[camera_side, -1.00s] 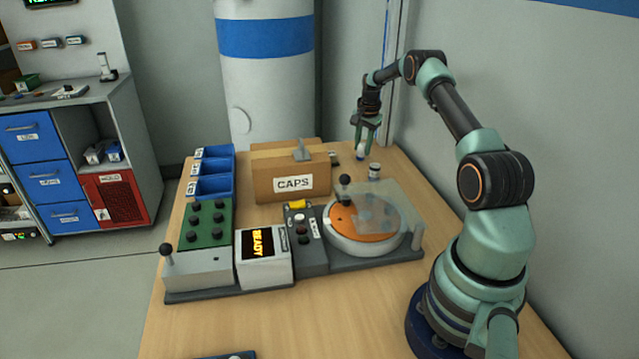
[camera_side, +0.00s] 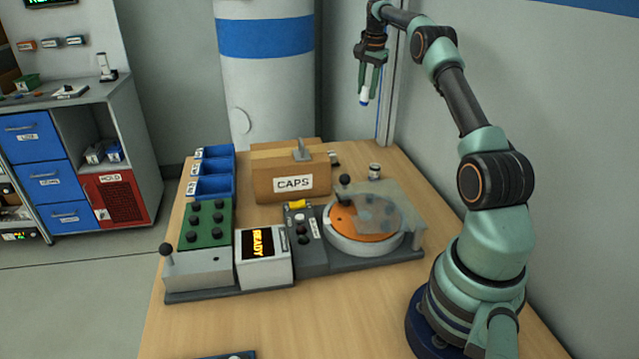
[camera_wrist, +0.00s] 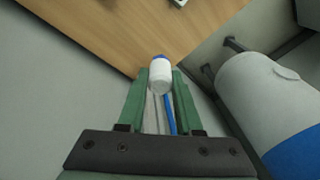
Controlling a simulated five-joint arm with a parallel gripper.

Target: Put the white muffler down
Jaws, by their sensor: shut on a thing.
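My gripper (camera_side: 370,85) is shut on the white muffler (camera_side: 364,97), a small white cylinder with a blue end. It holds the muffler high in the air, above and beyond the back of the wooden table (camera_side: 340,300). In the wrist view the muffler (camera_wrist: 160,76) sits between the green fingertips (camera_wrist: 160,82), with its blue end pointing toward the table (camera_wrist: 120,25). Nothing touches the muffler from below.
A small white and dark cylinder (camera_side: 374,171) stands on the table's back right. The cardboard CAPS box (camera_side: 290,184), blue bins (camera_side: 213,185), a turntable (camera_side: 345,238) with a clear cover and a READY display (camera_side: 263,244) fill the middle. The table's front is mostly clear.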

